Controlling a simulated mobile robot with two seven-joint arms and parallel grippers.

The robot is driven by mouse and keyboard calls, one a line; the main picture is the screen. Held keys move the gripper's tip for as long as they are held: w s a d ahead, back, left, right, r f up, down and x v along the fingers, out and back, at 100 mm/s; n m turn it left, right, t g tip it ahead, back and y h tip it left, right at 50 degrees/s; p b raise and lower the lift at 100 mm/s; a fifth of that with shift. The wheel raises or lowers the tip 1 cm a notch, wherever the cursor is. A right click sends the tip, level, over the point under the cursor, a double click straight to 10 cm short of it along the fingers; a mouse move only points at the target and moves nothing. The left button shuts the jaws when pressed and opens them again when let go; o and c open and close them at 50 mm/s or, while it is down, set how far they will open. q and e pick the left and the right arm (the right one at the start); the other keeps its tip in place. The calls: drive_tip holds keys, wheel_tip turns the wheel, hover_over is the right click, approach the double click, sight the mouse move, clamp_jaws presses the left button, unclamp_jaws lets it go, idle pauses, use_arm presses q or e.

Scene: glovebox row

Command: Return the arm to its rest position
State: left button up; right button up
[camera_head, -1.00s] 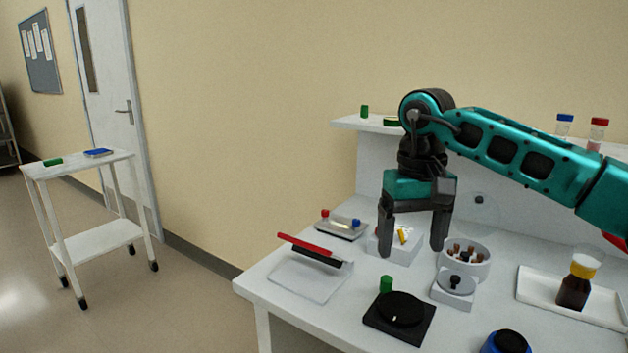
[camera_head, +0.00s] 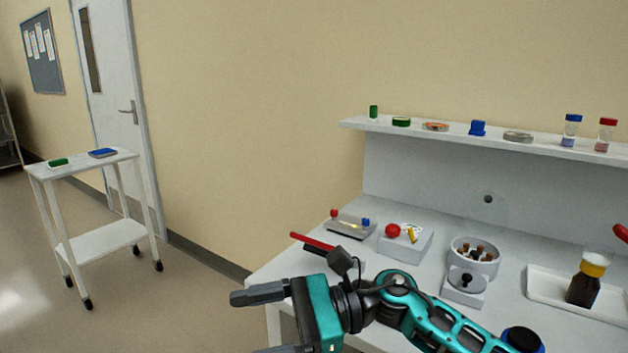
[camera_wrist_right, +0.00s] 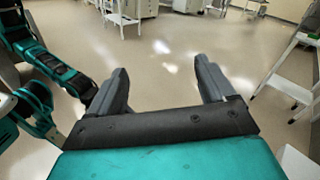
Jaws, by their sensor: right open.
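My right arm, teal and black, comes in from the lower right in the head view. My right gripper (camera_head: 262,322) is beside the bench's left front, pointing left, with its lower finger partly cut off by the frame edge. Its jaws are open and empty; the right wrist view (camera_wrist_right: 161,72) shows both dark fingers apart with only floor beyond them. My left gripper is in neither view.
The white bench (camera_head: 275,268) carries a bowl of small bottles (camera_head: 488,266), an amber bottle (camera_head: 583,284) on a tray and a red-handled item (camera_head: 312,241). A shelf (camera_head: 455,135) runs behind. A white cart (camera_head: 100,240) stands left; floor between is clear.

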drive_tip(key=w+d+f+n+t+h, duration=0.1)
drive_tip(key=d+f+n+t+h, duration=0.1)
drive_tip(key=d+f+n+t, duration=0.45)
drive_tip(key=w+d+f+n+t+h, duration=0.1)
drive_tip(key=d+f+n+t+h, duration=0.15)
drive_tip(key=n+t, duration=0.85)
drive_tip(key=w+d+f+n+t+h, duration=0.1)
drive_tip(key=d+f+n+t+h, duration=0.3)
drive_tip(key=n, duration=0.9)
drive_tip(key=s+d+f+m+g+h, duration=0.2)
drive_tip(key=s+d+f+m+h, duration=0.1)
drive_tip(key=s+d+f+m, duration=0.2)
wheel_tip(320, 180, down, 4)
drive_tip(key=d+m, duration=0.2)
drive_tip(key=m, duration=0.2)
drive_tip(key=shift+r+g+h, duration=0.25)
drive_tip(key=shift+g+h, duration=0.1)
drive_tip(key=s+d+f+m+g+h, duration=0.1)
drive_tip(key=s+f+m, duration=0.1)
drive_tip(key=s, duration=0.1)
drive_tip(key=s+d+f+m+g+h, duration=0.1)
drive_tip(key=s+d+f+m, duration=0.1)
drive_tip(key=s+f, duration=0.1)
drive_tip(key=s+d+f+m+g, duration=0.2)
drive_tip(key=s+f, duration=0.1)
drive_tip(key=shift+s+d+m+h, duration=0.1)
drive_tip(key=shift+d+m+h, duration=0.05)
drive_tip(key=shift+m+h, duration=0.25)
drive_tip(key=shift+c, duration=0.2)
